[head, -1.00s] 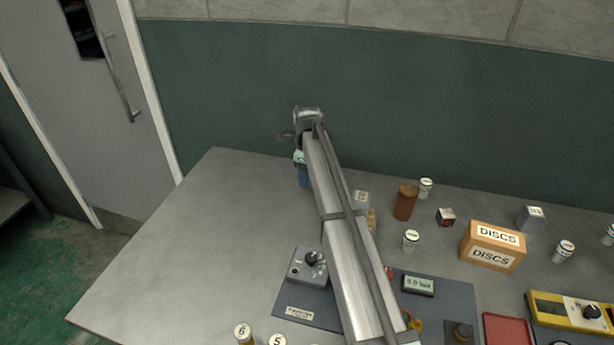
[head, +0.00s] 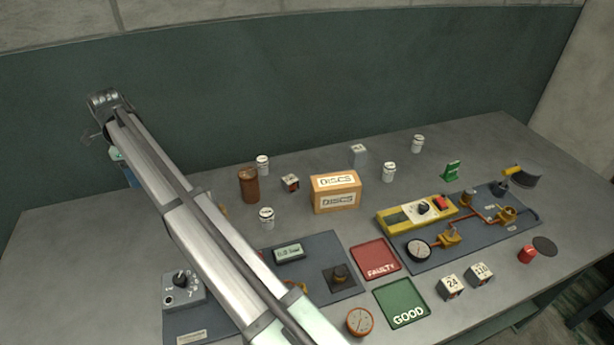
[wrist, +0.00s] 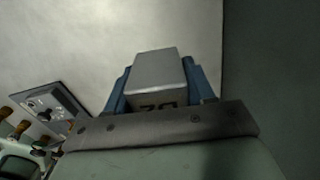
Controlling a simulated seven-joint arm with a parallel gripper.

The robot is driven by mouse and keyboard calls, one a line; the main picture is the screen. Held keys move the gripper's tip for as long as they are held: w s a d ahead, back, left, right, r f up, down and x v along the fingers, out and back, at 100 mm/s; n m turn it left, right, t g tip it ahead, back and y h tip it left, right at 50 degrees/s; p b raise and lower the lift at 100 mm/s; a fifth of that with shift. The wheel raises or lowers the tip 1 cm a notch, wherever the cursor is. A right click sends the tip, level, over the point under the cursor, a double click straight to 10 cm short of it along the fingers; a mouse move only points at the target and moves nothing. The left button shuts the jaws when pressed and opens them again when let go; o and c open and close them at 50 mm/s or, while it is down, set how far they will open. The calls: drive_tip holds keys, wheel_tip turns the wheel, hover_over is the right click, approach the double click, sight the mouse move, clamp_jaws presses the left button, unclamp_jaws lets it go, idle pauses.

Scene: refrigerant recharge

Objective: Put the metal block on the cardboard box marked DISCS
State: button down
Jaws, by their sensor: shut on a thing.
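The metal block (wrist: 157,75) is a plain grey block with dark markings on its near face. In the wrist view it sits between the blue fingers of my gripper (wrist: 160,88), which is shut on it. In the head view my gripper (head: 131,178) is at the left, mostly hidden behind my arm, and the held block cannot be made out. The cardboard box marked DISCS (head: 337,192) stands upright mid-table, well to the right of my gripper. Its visible top bears only a label.
A brown jar (head: 249,185), a small cube (head: 290,183) and a white-capped bottle (head: 267,217) stand left of the box. A grey block (head: 359,156) is behind it and another bottle (head: 389,172) to its right. A yellow device (head: 417,213) and red FAULTY tray (head: 375,259) are in front.

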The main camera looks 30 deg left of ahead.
drive_tip(key=w+d+r, duration=0.3)
drive_tip(key=w+d, duration=0.7)
drive_tip(key=d, duration=0.1)
wheel_tip(320, 180, up, 5)
hover_over(336, 180)
drive_tip(key=shift+n, duration=0.4)
drive_tip(key=shift+s+f, duration=0.1)
drive_tip(key=shift+f, duration=4.35)
drive_tip(key=shift+f, duration=0.15)
drive_tip(key=shift+c, duration=2)
unclamp_jaws()
